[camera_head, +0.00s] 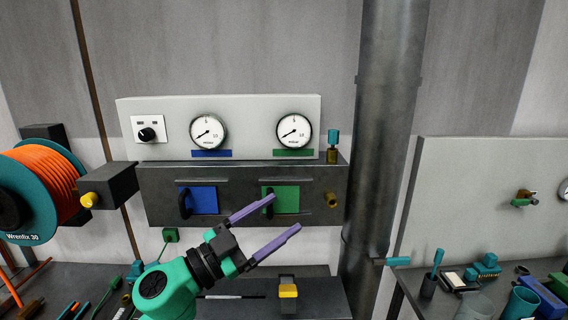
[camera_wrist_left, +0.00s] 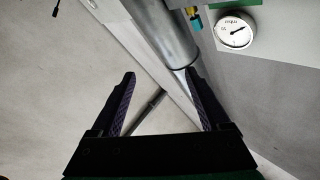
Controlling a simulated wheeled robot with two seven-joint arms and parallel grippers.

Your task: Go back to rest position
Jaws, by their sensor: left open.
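My left gripper (camera_head: 284,219) reaches in from the bottom of the head view on a green arm. Its two purple fingers are spread apart with nothing between them. In the head view they overlap the area just in front of the green panel (camera_head: 287,199) and the dark hopper box (camera_head: 240,211); I cannot tell whether they touch it. In the left wrist view the open fingers (camera_wrist_left: 162,88) point toward a grey pipe and wall, with a gauge (camera_wrist_left: 236,31) at the upper right. My right gripper is not in view.
A blue panel (camera_head: 204,200) with a black handle is left of the green one. Two gauges and a black knob (camera_head: 147,135) sit above. A large grey pipe (camera_head: 384,130) stands right. An orange hose reel (camera_head: 45,183) is left. A bench with tools (camera_head: 412,277) is at lower right.

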